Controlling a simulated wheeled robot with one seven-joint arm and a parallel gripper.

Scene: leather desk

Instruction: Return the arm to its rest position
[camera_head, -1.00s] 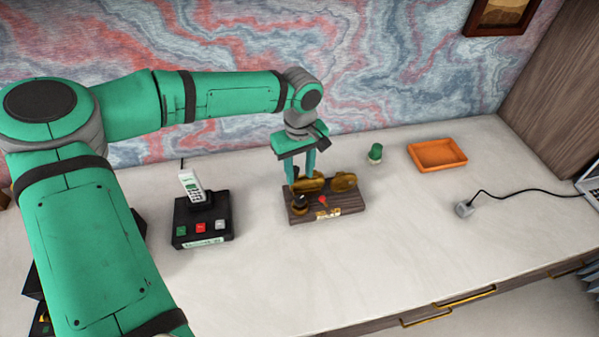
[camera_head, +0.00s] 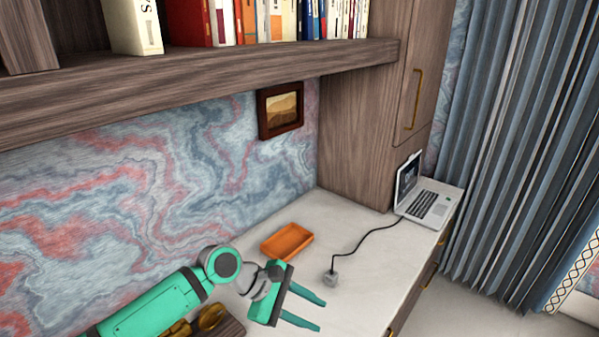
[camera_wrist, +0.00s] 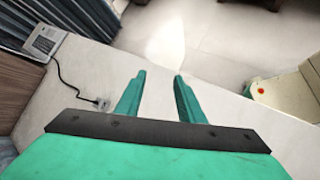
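My gripper (camera_head: 318,312) is at the lower middle of the head view, raised above the desk and pointing to the right. Its two green fingers are apart with nothing between them. In the wrist view the fingers (camera_wrist: 160,88) are also spread and empty, with the desk's front edge and the floor beyond them. My green arm reaches in from the lower left of the head view. The brown wooden base with brass parts (camera_head: 212,318) is partly cut off at the bottom edge, behind my arm.
An orange tray (camera_head: 287,242) lies on the desk (camera_head: 375,285) near the wall. A grey plug (camera_head: 331,277) with a black cable runs to an open laptop (camera_head: 428,205) at the right. A wooden shelf with books (camera_head: 200,75) overhangs the desk. Curtains (camera_head: 510,150) hang at the right.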

